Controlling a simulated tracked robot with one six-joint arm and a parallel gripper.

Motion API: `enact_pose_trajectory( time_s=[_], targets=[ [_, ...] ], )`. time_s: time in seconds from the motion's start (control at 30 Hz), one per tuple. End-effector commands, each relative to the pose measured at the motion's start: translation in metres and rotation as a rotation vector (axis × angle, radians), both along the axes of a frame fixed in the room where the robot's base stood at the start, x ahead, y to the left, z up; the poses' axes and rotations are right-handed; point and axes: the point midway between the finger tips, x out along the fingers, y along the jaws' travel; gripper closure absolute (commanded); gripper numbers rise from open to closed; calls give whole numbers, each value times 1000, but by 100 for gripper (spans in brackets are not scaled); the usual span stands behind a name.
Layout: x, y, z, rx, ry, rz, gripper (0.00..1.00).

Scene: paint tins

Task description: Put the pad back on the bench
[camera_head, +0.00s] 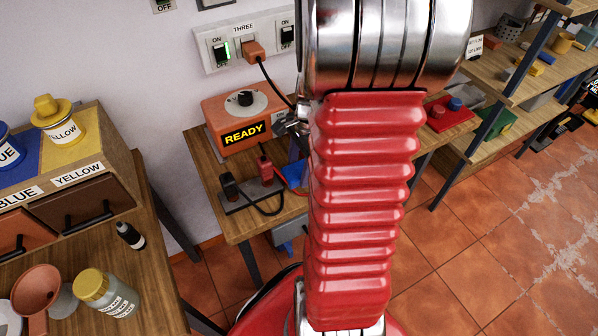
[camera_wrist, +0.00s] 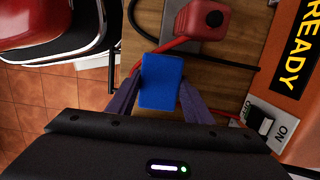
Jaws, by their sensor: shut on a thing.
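The blue pad (camera_wrist: 160,80) is between the two dark fingers of my gripper (camera_wrist: 160,86) in the wrist view, and the gripper is shut on it. The pad is over the wooden bench (camera_wrist: 146,35), near its edge. In the head view a bit of the blue pad (camera_head: 294,173) shows beside my red arm, which hides most of my gripper. I cannot tell whether the pad touches the bench top. Something red shows along the pad's edges, partly hidden by it.
The orange READY box (camera_head: 242,118) stands at the back of the bench. A grey base with red and black plugs (camera_head: 250,190) and a looping black cable lies left of the pad. A second bench with paint tins (camera_head: 60,125) is at far left. Shelves (camera_head: 525,80) stand at right.

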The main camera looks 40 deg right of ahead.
Motion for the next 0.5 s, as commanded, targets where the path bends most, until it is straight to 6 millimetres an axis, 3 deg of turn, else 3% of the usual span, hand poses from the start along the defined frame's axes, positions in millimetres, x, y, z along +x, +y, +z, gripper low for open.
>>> enact_pose_trajectory(
  time_s=[0.13, 0.5],
  targets=[
    [0, 0, -16, 1, 1, -2, 75],
    [0, -1, -19, 0, -1, -3, 75]
  ],
)
